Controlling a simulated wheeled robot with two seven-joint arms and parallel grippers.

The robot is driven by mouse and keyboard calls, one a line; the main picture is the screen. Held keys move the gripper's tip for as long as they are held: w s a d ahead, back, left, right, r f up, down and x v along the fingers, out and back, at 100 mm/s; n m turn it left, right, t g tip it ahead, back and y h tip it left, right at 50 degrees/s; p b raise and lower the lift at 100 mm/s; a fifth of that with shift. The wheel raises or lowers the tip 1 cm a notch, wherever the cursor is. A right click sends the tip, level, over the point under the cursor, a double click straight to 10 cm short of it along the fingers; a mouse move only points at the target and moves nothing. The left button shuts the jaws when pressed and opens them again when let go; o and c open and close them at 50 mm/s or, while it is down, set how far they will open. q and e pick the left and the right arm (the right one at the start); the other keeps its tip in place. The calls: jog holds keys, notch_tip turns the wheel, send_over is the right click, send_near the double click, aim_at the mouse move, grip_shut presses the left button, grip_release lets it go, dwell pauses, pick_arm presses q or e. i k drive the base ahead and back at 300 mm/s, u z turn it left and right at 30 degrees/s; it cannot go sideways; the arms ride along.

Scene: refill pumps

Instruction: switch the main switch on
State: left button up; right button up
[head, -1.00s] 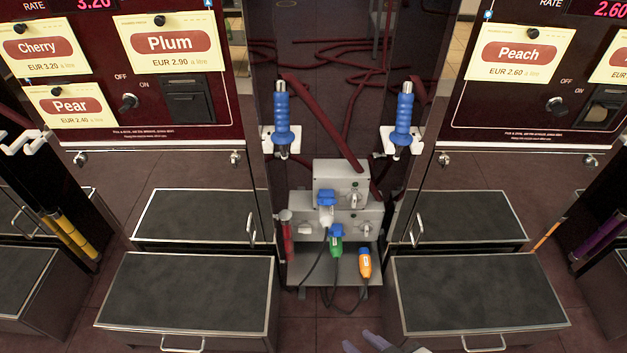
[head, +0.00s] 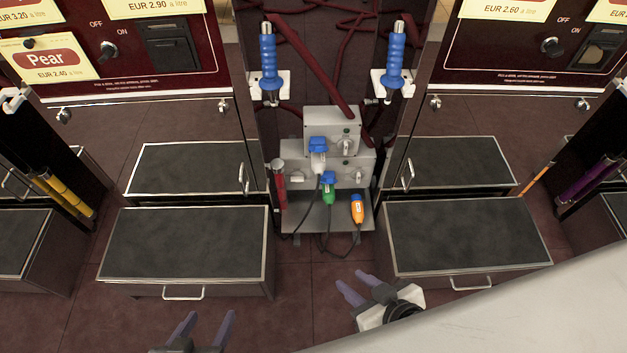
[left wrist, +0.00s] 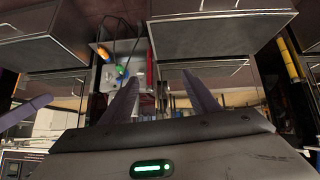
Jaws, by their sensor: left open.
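Two stacked grey switch boxes stand low between the two pumps. The upper box (head: 318,122) has a rotary knob (head: 346,145) and a small green spot on its face. The lower box (head: 362,160) carries another knob (head: 360,176) at its right. Which knob is the main switch, and its setting, I cannot tell. My left gripper (head: 208,325) is open and empty at the bottom, in front of the left step and apart from the boxes. Its fingers also show in the left wrist view (left wrist: 163,95). My right gripper (head: 358,285) is open and empty, below the boxes.
Blue, green and orange plugs with dark cables hang at the boxes, the orange plug (head: 357,208) at the right. Left step (head: 185,243) and right step (head: 468,235) flank the gap. Two blue nozzles (head: 268,62) hang above.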

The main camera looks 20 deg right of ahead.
aim_at(295, 176)
jog(key=k, duration=0.5)
jog(key=u, duration=0.7)
jog(key=i, duration=1.2)
jog(key=z, duration=0.2)
